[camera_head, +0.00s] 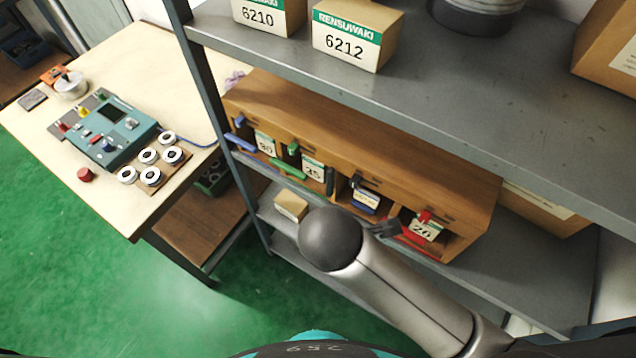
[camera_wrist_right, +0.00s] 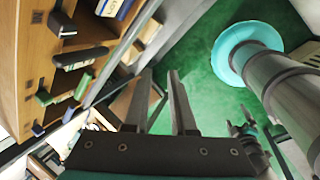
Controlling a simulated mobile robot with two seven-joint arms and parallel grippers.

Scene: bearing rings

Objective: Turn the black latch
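The black latch (camera_head: 355,182) is a small dark block on the front of the wooden cabinet (camera_head: 400,165), above the third compartment from the left. It also shows in the right wrist view (camera_wrist_right: 62,25) at the upper left. A black bar (camera_head: 329,181) stands beside that compartment and also shows in the right wrist view (camera_wrist_right: 80,58). My right gripper (camera_wrist_right: 160,76) is open, with nothing between its fingers, and is apart from the latch. In the head view my right arm hides most of it. My left gripper is not in view.
Blue (camera_head: 240,120), green (camera_head: 293,147) and red (camera_head: 425,216) latches sit along the same cabinet, with matching coloured bars below. The upper shelf (camera_head: 440,95) overhangs the cabinet. A shelf upright (camera_head: 215,100) stands left. A workbench (camera_head: 100,170) holds a teal device and white rings.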

